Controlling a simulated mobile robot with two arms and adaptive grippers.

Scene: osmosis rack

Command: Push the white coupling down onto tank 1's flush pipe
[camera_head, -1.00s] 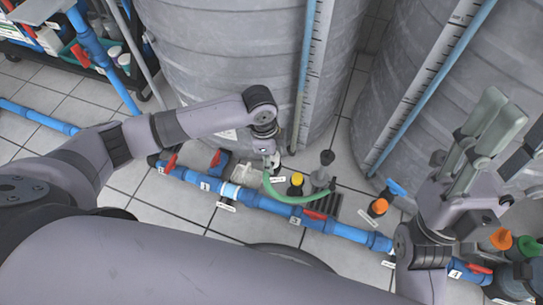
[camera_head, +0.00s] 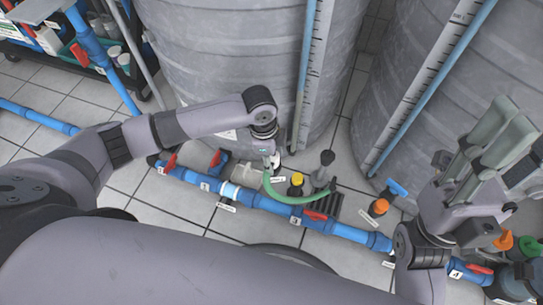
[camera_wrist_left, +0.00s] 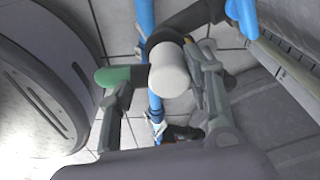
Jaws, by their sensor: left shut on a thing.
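The white coupling (camera_wrist_left: 172,70) is a short pale cylinder in the middle of the left wrist view. It sits between the two fingers of my left gripper (camera_wrist_left: 165,95), which is shut on it. In the head view, my left gripper (camera_head: 270,155) points down in front of the left tank (camera_head: 235,60), just above the blue pipe run. The flush pipe's mouth is hidden under the gripper there, so I cannot tell how far the coupling is seated. My right gripper (camera_head: 490,135) is raised at the right and holds nothing visible; its opening is unclear.
A green hose (camera_head: 290,196) curves beside the left gripper. Blue piping (camera_head: 268,203) with red-handled valves runs along the floor. A second tank (camera_head: 420,70) is at the right.

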